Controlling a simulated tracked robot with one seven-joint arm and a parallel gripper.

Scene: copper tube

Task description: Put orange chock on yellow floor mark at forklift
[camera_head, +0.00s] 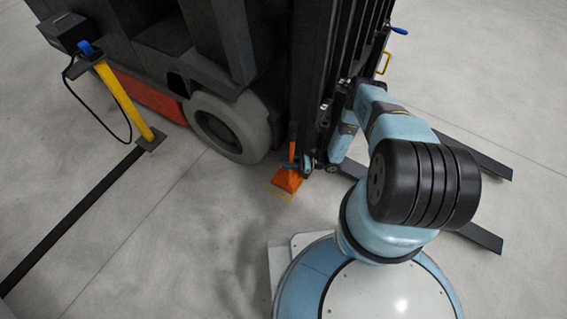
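The orange chock (287,181) is at floor level in front of the forklift's front wheel (231,126), with its thin orange handle pointing up. A small part of the yellow floor mark (280,194) shows along the chock's near edge; the rest is hidden. I cannot tell whether the chock touches the floor. My gripper (301,166) is low, at the right side of the chock, by the lower part of its handle. Its fingers are too small and partly hidden to show whether they are closed on the handle. The forklift (160,50) stands behind, its black mast right above.
Two dark forks (475,238) reach out to the right, partly behind my arm. A yellow post (125,103) with a hanging cable stands at the left, and a black strip (75,215) runs along the floor from it. The floor at the lower left is clear.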

